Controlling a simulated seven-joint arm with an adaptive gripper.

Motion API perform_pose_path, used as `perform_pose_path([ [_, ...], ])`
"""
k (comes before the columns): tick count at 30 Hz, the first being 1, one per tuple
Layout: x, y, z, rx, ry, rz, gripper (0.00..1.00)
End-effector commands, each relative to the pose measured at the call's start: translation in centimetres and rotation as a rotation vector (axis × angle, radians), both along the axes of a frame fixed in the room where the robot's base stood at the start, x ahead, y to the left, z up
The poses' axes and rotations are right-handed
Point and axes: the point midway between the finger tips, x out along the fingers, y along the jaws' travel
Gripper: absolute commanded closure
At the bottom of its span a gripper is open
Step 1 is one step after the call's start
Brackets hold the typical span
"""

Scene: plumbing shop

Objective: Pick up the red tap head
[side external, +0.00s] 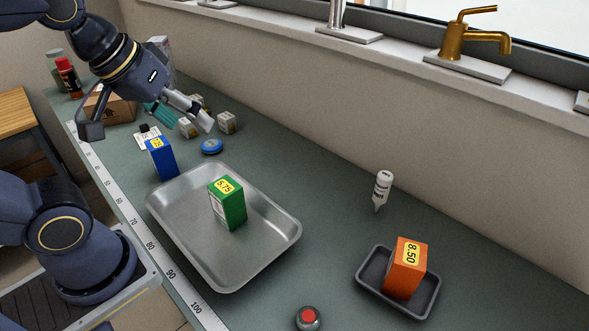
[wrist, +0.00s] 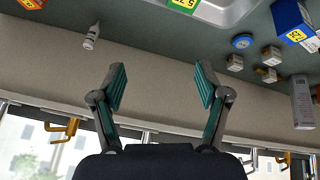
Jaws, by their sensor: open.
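The red tap head (side external: 309,317) is a small round grey piece with a red top. It sits on the counter near the bottom edge of the side external view, between the metal tray and the small dark tray. It does not show in the wrist view. My gripper (side external: 185,118) is open and empty at the upper left of the side external view, above the far part of the counter and well away from the tap head. In the wrist view my gripper (wrist: 160,86) has its fingers spread, with the wall behind them.
A metal tray (side external: 268,260) holds a green box (side external: 228,204). A dark tray (side external: 368,284) holds an orange box (side external: 406,268). A white bottle (side external: 382,190), blue box (side external: 161,158), blue round piece (side external: 212,146) and several small boxes stand on the counter. The wall bounds the back.

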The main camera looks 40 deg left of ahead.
Motion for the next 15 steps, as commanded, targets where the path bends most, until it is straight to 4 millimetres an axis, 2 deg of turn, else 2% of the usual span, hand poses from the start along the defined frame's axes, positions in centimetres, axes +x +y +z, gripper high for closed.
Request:
perform_pose_path([
  [1, 1.2, -1.0, 0.2, -0.046, 0.025, 0.042, 0.25],
  [5, 4.1, -4.6, -0.2, -0.139, 0.113, 0.119, 0.25],
  [8, 5.9, -8.7, -1.4, -0.174, 0.200, 0.143, 0.25],
  [9, 6.4, -10.7, -2.3, -0.177, 0.241, 0.143, 0.25],
  [12, 6.7, -16.2, -5.1, -0.151, 0.341, 0.119, 0.25],
  [15, 5.6, -21.1, -8.3, -0.088, 0.422, 0.050, 0.25],
])
